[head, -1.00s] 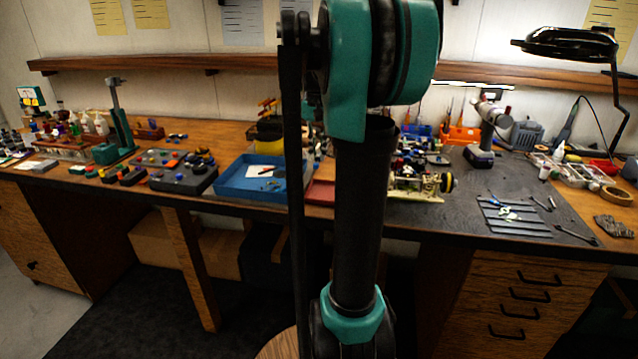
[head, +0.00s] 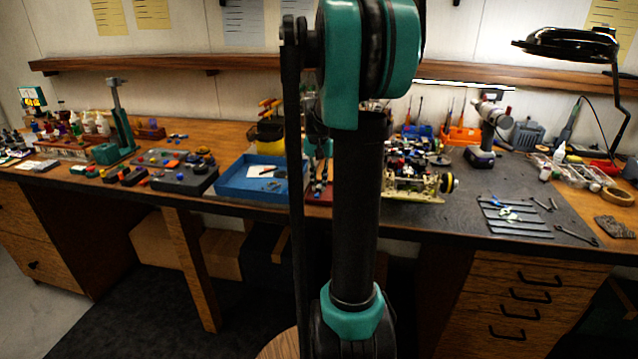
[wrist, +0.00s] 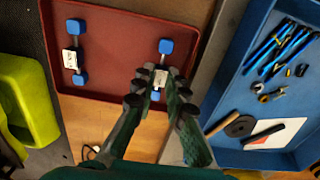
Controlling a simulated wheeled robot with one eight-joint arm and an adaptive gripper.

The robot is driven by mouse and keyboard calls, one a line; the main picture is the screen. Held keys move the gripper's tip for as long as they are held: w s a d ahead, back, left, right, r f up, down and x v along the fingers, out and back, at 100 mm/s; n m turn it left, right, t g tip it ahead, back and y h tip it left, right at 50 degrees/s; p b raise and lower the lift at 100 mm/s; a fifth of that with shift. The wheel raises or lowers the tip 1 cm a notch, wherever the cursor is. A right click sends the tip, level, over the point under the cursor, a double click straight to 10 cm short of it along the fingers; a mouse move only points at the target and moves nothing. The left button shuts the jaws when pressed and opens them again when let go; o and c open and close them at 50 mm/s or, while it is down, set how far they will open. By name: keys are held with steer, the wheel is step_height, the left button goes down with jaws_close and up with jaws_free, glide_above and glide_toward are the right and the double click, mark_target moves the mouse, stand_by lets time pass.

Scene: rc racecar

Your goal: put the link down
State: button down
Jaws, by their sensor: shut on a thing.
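In the wrist view, my gripper (wrist: 158,84) is shut on a link, a short rod with blue ends (wrist: 166,46) and a pale middle. The held link is over the red tray (wrist: 110,88), near its right side. The fingers hide part of its lower half; I cannot tell whether it touches the tray floor. A second, similar link (wrist: 75,52) lies in the tray to the left, roughly parallel. In the head view, my arm hides most of the red tray (head: 319,199), and the link cannot be made out.
A blue tray (wrist: 222,115) with pliers, wrenches and a dark disc stands right of the red tray. A yellow-green object (wrist: 28,95) is at the left. In the head view, a partly built car chassis (head: 415,188) sits right of my arm on the bench.

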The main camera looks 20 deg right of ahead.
steer(key=c, duration=1.8)
jaws_free()
steer(key=shift+f, duration=0.1)
steer(key=shift+c, duration=0.2)
step_height(320, 180, up, 12)
